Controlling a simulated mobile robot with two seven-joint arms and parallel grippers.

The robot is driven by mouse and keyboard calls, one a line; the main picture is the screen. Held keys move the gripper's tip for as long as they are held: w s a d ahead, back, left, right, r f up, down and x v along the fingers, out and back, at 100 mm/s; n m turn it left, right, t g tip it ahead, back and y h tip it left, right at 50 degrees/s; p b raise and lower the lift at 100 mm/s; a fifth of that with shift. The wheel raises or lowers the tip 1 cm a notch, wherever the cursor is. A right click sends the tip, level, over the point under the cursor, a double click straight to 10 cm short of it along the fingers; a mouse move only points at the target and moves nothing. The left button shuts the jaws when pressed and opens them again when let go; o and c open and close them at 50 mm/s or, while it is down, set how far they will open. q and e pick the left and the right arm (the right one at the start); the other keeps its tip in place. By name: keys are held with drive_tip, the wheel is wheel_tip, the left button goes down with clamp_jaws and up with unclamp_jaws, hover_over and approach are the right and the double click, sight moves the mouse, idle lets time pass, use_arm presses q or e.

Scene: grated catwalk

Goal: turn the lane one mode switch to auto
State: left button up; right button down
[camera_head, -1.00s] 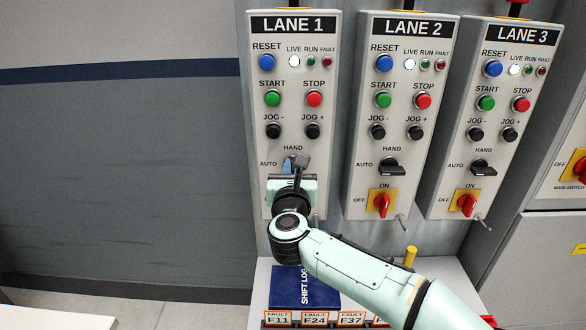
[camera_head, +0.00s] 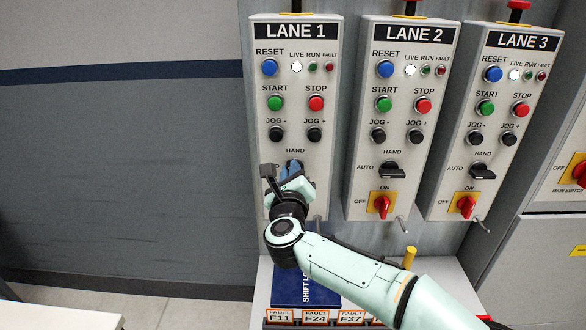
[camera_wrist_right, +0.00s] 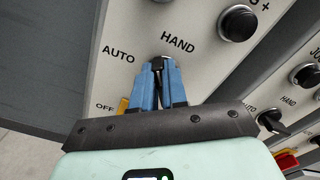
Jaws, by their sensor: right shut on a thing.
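The lane 1 panel (camera_head: 336,60) is a pale box on the left of three alike. Its mode switch is hidden behind my gripper in the head view, with the HAND label just above. In the right wrist view the black switch knob (camera_wrist_right: 158,90) shows partly between my blue fingers, with AUTO to its left and HAND above. My right gripper (camera_head: 294,170), also in the right wrist view (camera_wrist_right: 160,70), is shut on the knob. The knob's exact angle is hard to read because the fingers cover most of it. My left gripper is not in view.
The lane 2 panel (camera_head: 401,100) and lane 3 panel (camera_head: 487,110) stand close on the right, each with its own black mode switch. A dark blue shift log (camera_head: 290,284) and fault cards lie below.

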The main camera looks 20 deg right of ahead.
drive_tip(key=shift+w+a+f+n+p, duration=0.15)
drive_tip(key=shift+n+p, duration=0.55)
drive_tip(key=shift+n, duration=1.05)
drive_tip(key=shift+s+f+n+p, duration=0.1)
drive_tip(key=shift+n+p, duration=0.55)
drive_tip(key=shift+n, duration=1.15)
drive_tip(key=shift+w+a+f+n+p, duration=0.15)
drive_tip(key=shift+n+p, duration=0.55)
drive_tip(key=shift+n, duration=1.05)
drive_tip(key=shift+s, duration=0.1)
drive_tip(key=c, duration=1.2)
unclamp_jaws()
drive_tip(key=shift+f, duration=0.1)
drive_tip(key=shift+o, duration=0.2)
drive_tip(key=b+v, duration=0.2)
drive_tip(key=v, duration=1.1)
drive_tip(key=shift+s, duration=0.15)
